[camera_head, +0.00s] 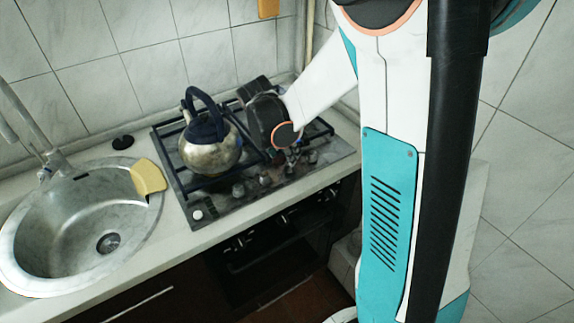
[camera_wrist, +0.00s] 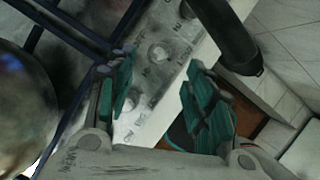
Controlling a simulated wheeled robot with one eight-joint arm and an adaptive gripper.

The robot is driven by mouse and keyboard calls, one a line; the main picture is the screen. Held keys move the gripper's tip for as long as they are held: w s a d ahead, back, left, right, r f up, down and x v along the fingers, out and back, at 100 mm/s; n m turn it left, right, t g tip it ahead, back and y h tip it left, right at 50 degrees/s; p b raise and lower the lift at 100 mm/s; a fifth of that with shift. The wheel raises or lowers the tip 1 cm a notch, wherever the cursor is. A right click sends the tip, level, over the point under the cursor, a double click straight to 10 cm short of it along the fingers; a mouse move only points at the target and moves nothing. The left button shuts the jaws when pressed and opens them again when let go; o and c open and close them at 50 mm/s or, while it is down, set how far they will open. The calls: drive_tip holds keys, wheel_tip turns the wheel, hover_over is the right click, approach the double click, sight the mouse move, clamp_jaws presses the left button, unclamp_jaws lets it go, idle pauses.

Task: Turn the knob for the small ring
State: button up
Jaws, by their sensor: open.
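The hob (camera_head: 225,211) has a row of several knobs along its front strip; one knob (camera_head: 238,190) shows left of my gripper (camera_head: 290,160). In the wrist view my gripper (camera_wrist: 160,68) is open, with its two teal fingers apart and nothing held. A round knob (camera_wrist: 158,53) shows in the gap just beyond the fingertips, and another knob (camera_wrist: 187,10) lies farther up. I see no contact with either. Worn markings sit beside the knobs, too blurred to tell which knob serves the small ring. My wrist hides part of the hob in the head view.
A metal kettle (camera_head: 209,155) with a dark blue handle stands on the hob's left side, close left of my gripper; it shows in the wrist view (camera_wrist: 25,100). Dark grate bars (camera_wrist: 75,22) run beside the knobs.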

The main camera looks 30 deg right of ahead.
drive_tip(key=b+x, duration=0.2)
drive_tip(key=x, duration=0.5)
drive_tip(key=shift+f, duration=0.1)
drive_tip(key=shift+c, duration=0.3)
